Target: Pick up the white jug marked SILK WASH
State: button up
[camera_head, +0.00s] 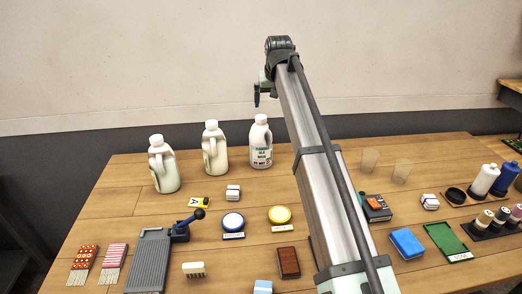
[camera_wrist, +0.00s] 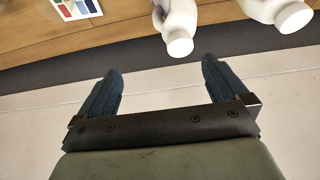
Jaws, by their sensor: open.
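Three white jugs stand upright at the back left of the table in the head view. The right one (camera_head: 261,150) faces me with a green and dark label that seems to end in WASH; the print is too small to be sure. The middle jug (camera_head: 215,155) and the left jug (camera_head: 164,172) are turned, their labels mostly hidden. My gripper (camera_head: 257,98) is above and behind the right jug, apart from it. In the wrist view my gripper (camera_wrist: 160,72) is open and empty, and two white jugs (camera_wrist: 180,25) show beyond the fingertips; I cannot tell which they are.
My arm crosses the middle of the table. Two clear cups (camera_head: 403,171) stand right of it. A pale wall (camera_head: 130,60) rises behind.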

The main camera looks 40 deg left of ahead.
aim_at(263, 119)
jog(key=a+f, duration=0.1)
jog(key=f, duration=0.1)
jog(key=a+f, duration=0.1)
jog(key=f, duration=0.2)
jog(key=a+f, duration=0.2)
jog(key=shift+w+f, duration=0.1)
jog(key=shift+f, duration=0.3)
jog(key=shift+w+a+f, duration=0.3)
jog(key=shift+a+f, duration=0.15)
jog(key=shift+f, duration=0.3)
jog(key=shift+w+a+f, duration=0.25)
jog(key=shift+a+f, duration=0.2)
jog(key=shift+f, duration=0.25)
jog(key=shift+w+a+f, duration=0.3)
jog(key=shift+a+f, duration=0.15)
jog(key=shift+f, duration=0.3)
grip_shut()
